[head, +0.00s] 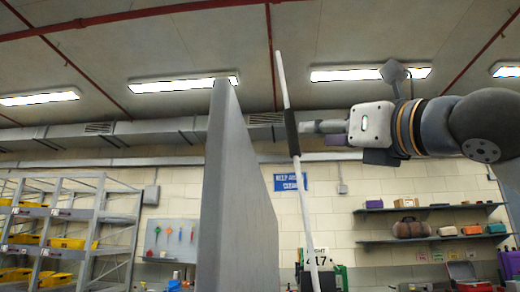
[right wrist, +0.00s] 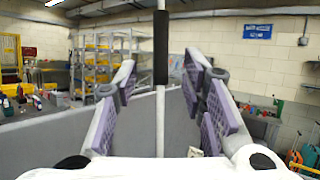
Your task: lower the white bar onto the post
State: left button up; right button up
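The white bar (head: 304,205) stands nearly upright, leaning slightly, with a black sleeve (head: 291,132) around its upper part. Its lower end is out of frame. My right gripper (head: 308,127) comes in from the right at the height of the sleeve. In the right wrist view my right gripper (right wrist: 160,62) is open, its purple-padded fingers wide apart. The white bar (right wrist: 160,120) and its black sleeve (right wrist: 161,45) show between the fingers, with a gap on each side. I cannot make out the post for certain. My left gripper is not in view.
A tall grey panel (head: 238,190) stands just left of the bar; it also spans behind the fingers in the right wrist view (right wrist: 60,140). Racks with yellow bins (head: 75,225) stand at the far left. Wall shelves (head: 425,240) are at the right, far back.

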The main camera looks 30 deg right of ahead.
aim_at(294, 126)
jog(key=x, duration=0.5)
jog(key=r+x, duration=0.1)
jog(key=x, duration=0.4)
jog(key=shift+r, duration=0.15)
grip_shut()
